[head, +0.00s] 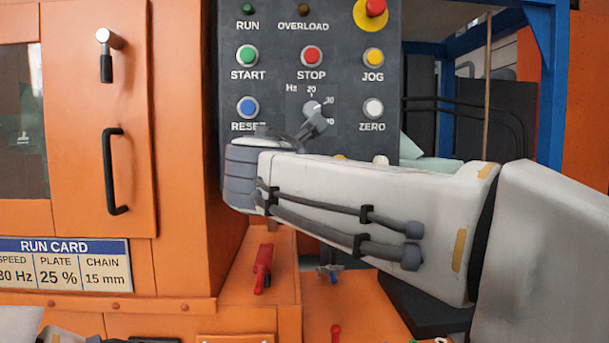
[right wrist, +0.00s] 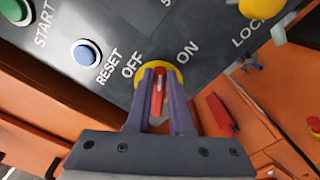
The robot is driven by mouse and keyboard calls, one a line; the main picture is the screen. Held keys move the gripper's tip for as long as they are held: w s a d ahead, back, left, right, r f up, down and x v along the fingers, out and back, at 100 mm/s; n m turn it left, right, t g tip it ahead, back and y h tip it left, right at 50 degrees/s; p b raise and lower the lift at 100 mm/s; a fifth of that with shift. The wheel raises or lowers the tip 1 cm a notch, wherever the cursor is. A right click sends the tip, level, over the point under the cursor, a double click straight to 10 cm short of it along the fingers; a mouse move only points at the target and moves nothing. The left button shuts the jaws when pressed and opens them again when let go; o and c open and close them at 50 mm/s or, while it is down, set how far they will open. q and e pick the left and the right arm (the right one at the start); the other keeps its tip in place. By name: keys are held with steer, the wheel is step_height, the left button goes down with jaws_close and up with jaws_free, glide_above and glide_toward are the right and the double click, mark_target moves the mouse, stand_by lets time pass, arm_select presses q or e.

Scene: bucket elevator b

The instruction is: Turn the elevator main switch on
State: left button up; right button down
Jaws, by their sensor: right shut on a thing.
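The main switch is a red handle (right wrist: 157,92) on a yellow disc (right wrist: 177,74), between the OFF and ON labels on the dark control panel (right wrist: 115,32). In the right wrist view, my right gripper (right wrist: 160,74) has its two fingers on either side of the red handle, shut on it. The handle lies between the labels; I cannot tell whether it points fully to either. In the head view my right arm covers the switch and the gripper fingers. My left gripper is not in view; only pale parts of my left arm show at the bottom left.
Near the switch are the blue reset button (head: 248,107), green start button (head: 247,56), red stop button (head: 311,56) and Hz dial (head: 313,109). A red-handled object (head: 263,268) stands on the orange ledge below. The orange cabinet door (head: 98,120) has a black handle.

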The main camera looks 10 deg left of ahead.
steer(key=shift+d+f+m+b, duration=0.1)
steer(key=shift+f+m+b, duration=0.2)
steer(key=shift+m+b, duration=0.75)
steer(key=shift+d+f+m+b, duration=0.1)
steer(key=shift+f+m+b, duration=0.15)
steer(key=shift+m+b, duration=0.75)
steer(key=shift+d+f+m+b, duration=0.1)
steer(key=shift+f+m+b, duration=0.2)
steer(key=shift+m+b, duration=0.75)
steer(key=shift+m, duration=0.4)
steer(key=c, duration=0.8)
jaws_free()
steer(key=v, duration=1)
steer(key=shift+s, duration=0.2)
